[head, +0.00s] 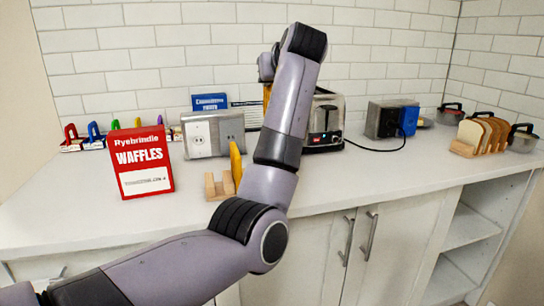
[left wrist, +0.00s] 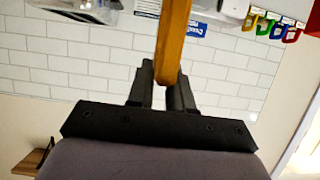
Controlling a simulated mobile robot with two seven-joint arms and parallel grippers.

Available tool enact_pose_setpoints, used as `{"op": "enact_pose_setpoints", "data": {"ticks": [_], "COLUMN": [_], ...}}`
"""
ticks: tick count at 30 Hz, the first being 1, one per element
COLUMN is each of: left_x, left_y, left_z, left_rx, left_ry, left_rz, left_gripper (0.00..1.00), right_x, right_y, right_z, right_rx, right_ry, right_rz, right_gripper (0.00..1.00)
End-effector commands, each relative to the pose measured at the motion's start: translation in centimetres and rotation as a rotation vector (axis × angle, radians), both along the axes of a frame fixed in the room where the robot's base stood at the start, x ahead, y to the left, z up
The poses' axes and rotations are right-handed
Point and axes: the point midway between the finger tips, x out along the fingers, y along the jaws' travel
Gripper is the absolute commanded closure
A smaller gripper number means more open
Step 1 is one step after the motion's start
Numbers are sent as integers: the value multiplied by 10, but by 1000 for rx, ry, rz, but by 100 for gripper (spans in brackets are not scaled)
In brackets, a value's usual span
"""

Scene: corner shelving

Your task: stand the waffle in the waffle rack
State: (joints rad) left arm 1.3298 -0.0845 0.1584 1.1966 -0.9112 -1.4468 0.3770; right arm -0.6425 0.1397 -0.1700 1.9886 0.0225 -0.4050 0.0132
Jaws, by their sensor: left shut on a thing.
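The wooden waffle rack (head: 213,187) stands on the counter, right of the red waffles box (head: 142,162). One yellow waffle (head: 236,163) stands upright at the rack's right part. In the left wrist view my left gripper (left wrist: 167,88) is shut on another orange-yellow waffle (left wrist: 173,38), seen edge-on. In the head view only a thin strip of this held waffle (head: 267,92) shows beside my raised forearm, above the counter and left of the toaster (head: 325,125). My forearm hides most of the left gripper there. My right gripper is not in view.
A grey outlet box (head: 213,134) stands behind the rack. Colored clips (head: 95,132) line the back left. A grey appliance with a blue side (head: 392,119), a bread rack (head: 480,137) and lidded pots (head: 522,138) are right. The counter front is clear.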

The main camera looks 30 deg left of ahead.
Motion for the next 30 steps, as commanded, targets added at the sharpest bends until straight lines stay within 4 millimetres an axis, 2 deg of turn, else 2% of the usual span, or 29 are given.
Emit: {"op": "enact_pose_setpoints", "data": {"ticks": [1, 6, 12, 20, 27, 30], "left_x": [0, 0, 0, 0, 0, 0], "left_y": [0, 0, 0, 0, 0, 0], "left_z": [-18, -62, -102, -122, -156, -157], "left_rx": [-1, 1, 1, 1, 1, 1], "left_ry": [4, 4, 1, 0, 1, -2], "left_rz": [0, 0, -1, -1, -1, -1], "left_gripper": [100, 100, 100, 100, 100, 100], "right_x": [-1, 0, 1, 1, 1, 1], "right_y": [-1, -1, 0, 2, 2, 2], "right_z": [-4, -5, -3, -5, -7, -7], "right_rx": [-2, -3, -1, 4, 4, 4], "right_ry": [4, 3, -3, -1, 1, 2], "right_rz": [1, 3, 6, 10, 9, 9], "right_gripper": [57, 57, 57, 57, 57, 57]}}
